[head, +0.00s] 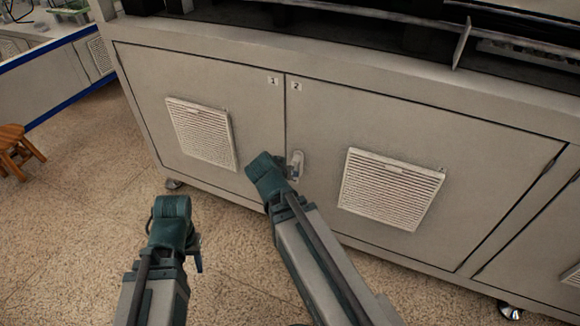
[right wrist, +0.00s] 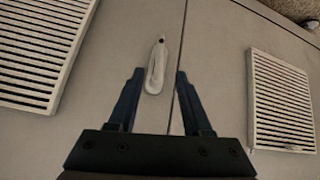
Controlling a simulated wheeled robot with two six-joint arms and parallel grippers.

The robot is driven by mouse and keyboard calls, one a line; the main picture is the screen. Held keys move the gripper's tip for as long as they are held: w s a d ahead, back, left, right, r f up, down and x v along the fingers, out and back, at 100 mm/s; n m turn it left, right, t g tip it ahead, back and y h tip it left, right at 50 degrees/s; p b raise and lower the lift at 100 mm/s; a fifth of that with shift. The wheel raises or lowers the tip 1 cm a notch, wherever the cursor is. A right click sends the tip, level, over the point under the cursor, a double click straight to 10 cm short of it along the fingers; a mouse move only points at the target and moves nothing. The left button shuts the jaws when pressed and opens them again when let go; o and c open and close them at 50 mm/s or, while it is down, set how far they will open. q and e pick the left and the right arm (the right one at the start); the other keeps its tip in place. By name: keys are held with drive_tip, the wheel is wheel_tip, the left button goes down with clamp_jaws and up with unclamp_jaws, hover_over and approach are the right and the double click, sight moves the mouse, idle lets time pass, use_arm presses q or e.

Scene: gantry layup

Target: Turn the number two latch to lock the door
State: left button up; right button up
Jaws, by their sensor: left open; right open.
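The number two latch (head: 296,165) is a small pale handle on the door marked 2 (head: 320,130), just right of the seam between the doors. It points roughly along the seam. In the right wrist view the latch (right wrist: 155,68) lies beside the seam, just ahead of and between the fingertips of my open right gripper (right wrist: 160,73). No contact shows. In the head view my right wrist hides that gripper's fingers, just left of the latch. My left gripper (head: 197,258) is open and empty over the floor, away from the doors.
The door marked 1 (head: 255,105) is left of the seam and looks closed, as does door 2. Each has a slatted vent, left (head: 201,133) and right (head: 391,189). A wooden stool (head: 12,148) stands far left. The floor (head: 75,215) between is clear.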

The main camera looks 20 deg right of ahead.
drive_tip(key=shift+p+v, duration=0.3)
drive_tip(key=shift+v, duration=0.45)
drive_tip(key=shift+c, duration=1)
drive_tip(key=shift+d, duration=0.4)
drive_tip(key=shift+c, duration=1.2)
drive_tip(key=d+m+g+y+p, duration=0.1)
drive_tip(key=d, duration=0.1)
drive_tip(key=d+y+p, duration=0.1)
drive_tip(key=s+d+m+g+y+p, duration=0.1)
drive_tip(key=d+p, duration=0.1)
drive_tip(key=shift+d+m+g, duration=0.3)
drive_tip(key=shift+d, duration=0.05)
clamp_jaws()
drive_tip(key=d+r+y+p, duration=0.1)
drive_tip(key=s+d+m+y+p, duration=0.1)
drive_tip(key=d+y, duration=0.1)
drive_tip(key=d+r+y+p, duration=0.1)
drive_tip(key=d, duration=0.1)
drive_tip(key=shift+s+r+m+y, duration=0.15)
drive_tip(key=shift+r+m+y, duration=0.15)
drive_tip(key=shift+m+y, duration=0.1)
